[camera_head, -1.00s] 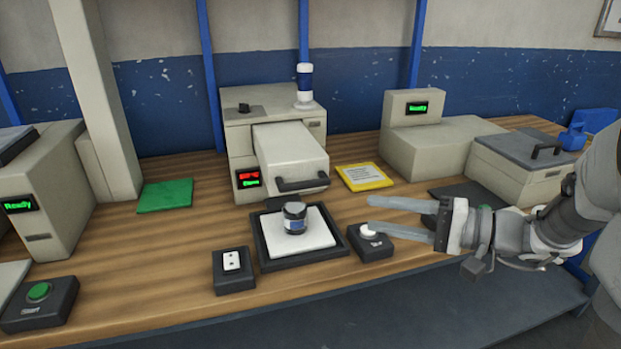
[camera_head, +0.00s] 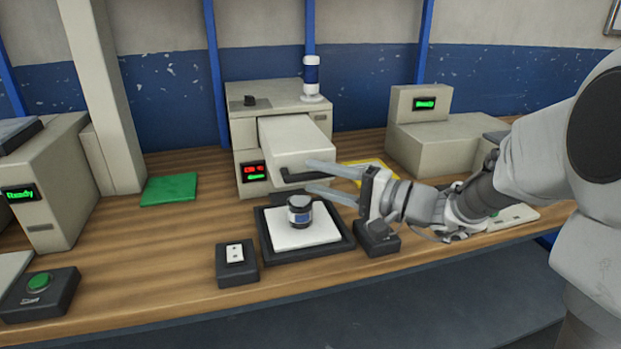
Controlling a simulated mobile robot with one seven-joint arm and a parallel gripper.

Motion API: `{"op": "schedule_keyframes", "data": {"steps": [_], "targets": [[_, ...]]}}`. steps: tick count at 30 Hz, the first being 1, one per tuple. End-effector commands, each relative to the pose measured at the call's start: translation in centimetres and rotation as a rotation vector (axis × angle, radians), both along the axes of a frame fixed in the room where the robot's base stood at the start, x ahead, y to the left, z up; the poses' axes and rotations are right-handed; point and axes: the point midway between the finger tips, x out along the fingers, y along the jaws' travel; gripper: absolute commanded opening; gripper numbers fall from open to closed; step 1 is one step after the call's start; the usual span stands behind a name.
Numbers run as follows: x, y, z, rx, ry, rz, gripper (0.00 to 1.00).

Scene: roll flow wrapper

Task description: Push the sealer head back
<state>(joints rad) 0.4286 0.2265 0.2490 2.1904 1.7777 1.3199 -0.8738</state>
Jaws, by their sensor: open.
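The sealer head (camera_head: 293,141) is a pale drawer-like block with a dark handle (camera_head: 300,175) on its front. It sticks out from the beige machine (camera_head: 246,127) in the middle of the table. My gripper (camera_head: 320,178) is open, coming from the right, with its fingertips in front of the head near the right end of the handle. The upper finger overlaps the handle in the picture; I cannot tell whether it touches. Nothing shows between the fingers.
Below the head, a dark-framed tray (camera_head: 262,240) with a white pad holds a small jar (camera_head: 300,212). A switch box (camera_head: 236,262) and a button box (camera_head: 377,240) flank it. A yellow-edged card (camera_head: 378,165) lies behind my gripper. A green mat (camera_head: 169,189) lies left.

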Motion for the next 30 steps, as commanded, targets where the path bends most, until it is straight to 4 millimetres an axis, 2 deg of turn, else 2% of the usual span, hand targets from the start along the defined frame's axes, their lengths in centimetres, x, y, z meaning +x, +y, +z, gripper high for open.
{"op": "schedule_keyframes", "data": {"steps": [6, 15, 16, 21, 24, 30], "targets": [[1.0, 1.8, 0.0, 0.0, -0.001, 0.001, 0.47], [1.1, 2.0, 0.0, -0.001, 0.0, 0.0, 0.47], [1.1, 2.0, 0.0, -0.001, 0.0, 0.0, 0.46], [1.1, 2.0, 0.0, -0.001, 0.0, 0.0, 0.15], [1.1, 2.0, 0.0, -0.001, 0.0, 0.0, 0.0], [1.1, 2.0, 0.0, -0.001, 0.0, 0.0, 0.0]]}}
